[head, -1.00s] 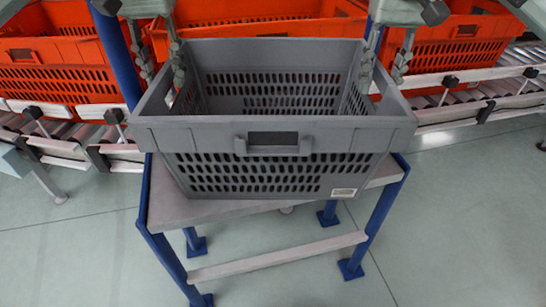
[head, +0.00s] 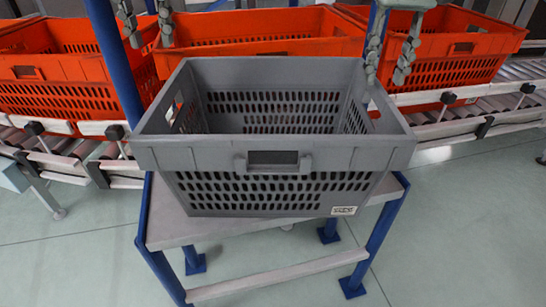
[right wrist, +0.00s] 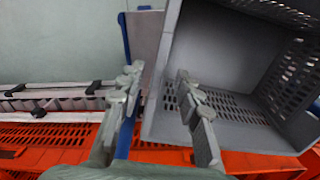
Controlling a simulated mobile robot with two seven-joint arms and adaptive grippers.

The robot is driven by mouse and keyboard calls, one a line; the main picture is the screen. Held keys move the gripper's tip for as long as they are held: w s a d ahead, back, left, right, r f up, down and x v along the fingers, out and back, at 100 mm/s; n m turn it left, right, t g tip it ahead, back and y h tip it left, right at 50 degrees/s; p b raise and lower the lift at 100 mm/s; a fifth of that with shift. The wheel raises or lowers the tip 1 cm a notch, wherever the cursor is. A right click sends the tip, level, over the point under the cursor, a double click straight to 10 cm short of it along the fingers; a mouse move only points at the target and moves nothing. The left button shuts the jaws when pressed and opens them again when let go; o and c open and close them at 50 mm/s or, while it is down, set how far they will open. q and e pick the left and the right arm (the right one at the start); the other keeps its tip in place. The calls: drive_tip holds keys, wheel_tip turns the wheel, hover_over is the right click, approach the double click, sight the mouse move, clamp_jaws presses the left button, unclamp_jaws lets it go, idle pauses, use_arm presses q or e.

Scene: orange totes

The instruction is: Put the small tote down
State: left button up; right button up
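The small grey tote (head: 275,160) sits upright on a small grey-topped stand (head: 170,232) with blue legs. It looks empty inside, and it also shows in the right wrist view (right wrist: 215,60). My left gripper (head: 152,44) is open and empty, up and left of the tote's back left corner, apart from it. My right gripper (head: 385,83) is open at the tote's right wall. In the right wrist view its fingers (right wrist: 159,72) stand apart on either side of that wall, one over the inside and one outside. Contact with the wall cannot be told.
Several large orange totes (head: 262,47) stand in a row behind the stand on a roller conveyor (head: 440,130). A blue post (head: 115,60) rises at the stand's back left. The pale green floor (head: 460,220) is clear to the right and in front.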

wheel_tip(320, 180, up, 7)
drive_tip(key=shift+f, duration=0.15)
drive_tip(key=shift+f, duration=0.1)
idle(0.4)
